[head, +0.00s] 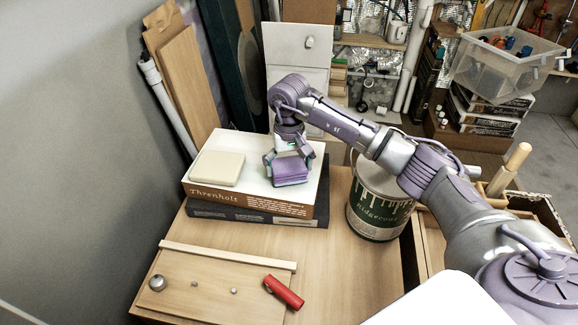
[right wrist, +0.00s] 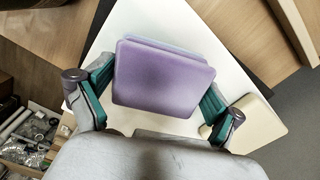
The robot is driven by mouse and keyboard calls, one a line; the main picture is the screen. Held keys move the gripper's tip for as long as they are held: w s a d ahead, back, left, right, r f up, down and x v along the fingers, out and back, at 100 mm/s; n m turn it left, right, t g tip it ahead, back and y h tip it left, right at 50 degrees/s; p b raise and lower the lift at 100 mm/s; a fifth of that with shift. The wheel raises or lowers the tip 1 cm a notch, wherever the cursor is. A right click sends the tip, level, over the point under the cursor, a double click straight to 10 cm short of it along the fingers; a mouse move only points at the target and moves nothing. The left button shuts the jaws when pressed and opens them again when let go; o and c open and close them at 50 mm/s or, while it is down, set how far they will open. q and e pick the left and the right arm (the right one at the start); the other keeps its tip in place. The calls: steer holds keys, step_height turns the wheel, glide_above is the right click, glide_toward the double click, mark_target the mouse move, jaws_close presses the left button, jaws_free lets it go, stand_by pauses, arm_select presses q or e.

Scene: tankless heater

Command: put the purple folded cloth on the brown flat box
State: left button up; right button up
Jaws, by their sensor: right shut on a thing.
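My right gripper (head: 289,160) is shut on the purple folded cloth (head: 291,171), one finger at each side of it. In the right wrist view the cloth (right wrist: 163,78) sits between the two fingers as a flat, rounded block. It is over the white top of a flat box or book (head: 248,200) with a brown side lettered "Threnholt". I cannot tell whether the cloth touches that top. A cream folded cloth or pad (head: 217,168) lies on the same top, left of my gripper. My left gripper is not in view.
A dark flat book (head: 255,217) lies under the brown-sided one on the wooden table (head: 335,255). A paint can (head: 377,205) stands close to the right. A red cylinder (head: 284,291) and small knobs lie in front. A grey wall is at left.

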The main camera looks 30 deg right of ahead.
mark_target(289, 165)
steer(key=shift+f+b, duration=0.45)
stand_by(0.4)
steer(key=o, duration=0.9)
steer(key=shift+c, duration=0.2)
step_height(289, 165, up, 12)
